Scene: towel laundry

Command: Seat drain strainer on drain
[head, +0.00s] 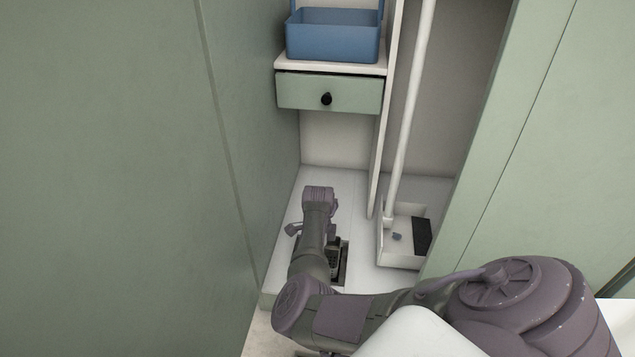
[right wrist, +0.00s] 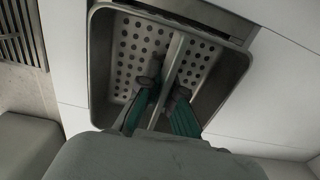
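The drain strainer (right wrist: 130,55) is a grey metal square dish with a perforated bottom and a raised bar across its middle. It fills most of the right wrist view. My right gripper (right wrist: 166,88) has one green-padded finger on each side of this bar, close against it. In the head view my right gripper (head: 333,262) points down at a dark rectangular drain opening (head: 344,265) in the white cabinet floor, partly hidden by my arm. The strainer lies over or in this opening; I cannot tell whether it sits flush. My left gripper is out of view.
A white tray (head: 402,263) with a pole and small items stands right of the opening, behind a thin divider (head: 383,170). A drawer (head: 300,91) and a blue bin (head: 332,36) are above. Green panels close in both sides. A dark slotted grate (right wrist: 22,35) shows at the left.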

